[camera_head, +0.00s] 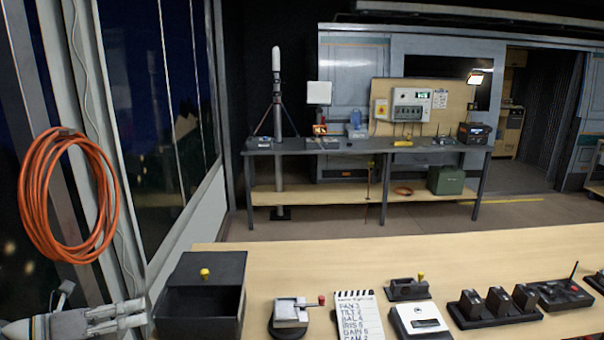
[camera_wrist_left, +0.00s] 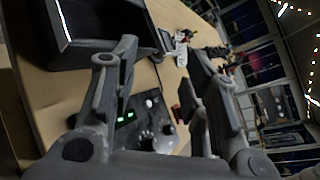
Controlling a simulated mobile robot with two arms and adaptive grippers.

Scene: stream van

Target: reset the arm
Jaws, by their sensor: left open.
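My left gripper (camera_head: 136,314) shows at the lower left of the head view, beside the near left end of the wooden table. In the left wrist view my left gripper (camera_wrist_left: 160,75) has its two fingers spread apart, with nothing between the tips. My right arm and gripper do not show in either view.
A black open bin (camera_head: 215,313) with a yellow knob stands right of my left gripper. The table (camera_head: 380,257) also holds a label card (camera_head: 356,314), a white device (camera_head: 420,320) and a black battery charger (camera_head: 495,308). An orange cable coil (camera_head: 35,190) hangs on the left.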

